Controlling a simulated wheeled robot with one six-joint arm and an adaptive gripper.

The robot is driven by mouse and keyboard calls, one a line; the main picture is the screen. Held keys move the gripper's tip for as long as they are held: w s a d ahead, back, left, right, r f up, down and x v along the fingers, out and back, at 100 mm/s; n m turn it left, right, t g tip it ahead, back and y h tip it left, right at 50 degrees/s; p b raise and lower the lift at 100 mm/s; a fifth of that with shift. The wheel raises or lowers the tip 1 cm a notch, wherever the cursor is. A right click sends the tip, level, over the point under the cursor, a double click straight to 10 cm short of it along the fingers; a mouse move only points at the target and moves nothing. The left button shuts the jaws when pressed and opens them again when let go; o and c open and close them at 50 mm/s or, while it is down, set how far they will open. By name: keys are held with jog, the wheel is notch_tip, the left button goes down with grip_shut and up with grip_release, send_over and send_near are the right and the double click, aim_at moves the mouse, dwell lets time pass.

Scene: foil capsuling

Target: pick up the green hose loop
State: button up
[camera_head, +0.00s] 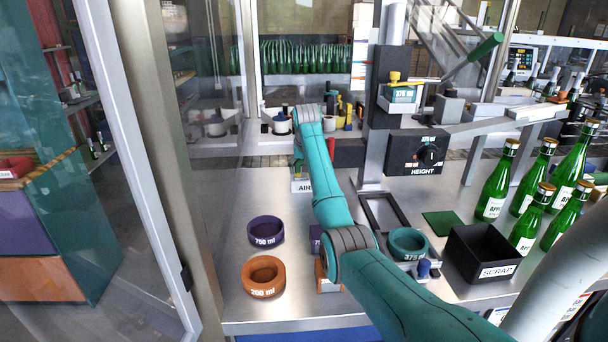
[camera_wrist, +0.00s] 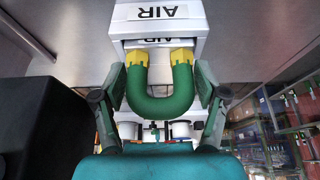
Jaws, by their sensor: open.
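The green hose loop (camera_wrist: 160,106) is a U-shaped tube with a yellow fitting (camera_wrist: 134,60) on each end. Both fittings meet a white box (camera_wrist: 158,27) marked AIR in the wrist view. My gripper (camera_wrist: 160,82) is open, with one finger left and one finger right of the loop. The loop lies between the fingers; a narrow gap seems to show on each side.
Purple (camera_head: 266,231) and orange (camera_head: 264,275) rings lie left of my arm. A teal ring (camera_head: 408,243) and a black scrap bin (camera_head: 484,262) sit to the right. Green bottles (camera_head: 496,184) stand at the right.

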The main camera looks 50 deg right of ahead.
jog(key=shift+f, duration=0.1)
jog(key=c, duration=0.8)
jog(key=shift+c, duration=0.4)
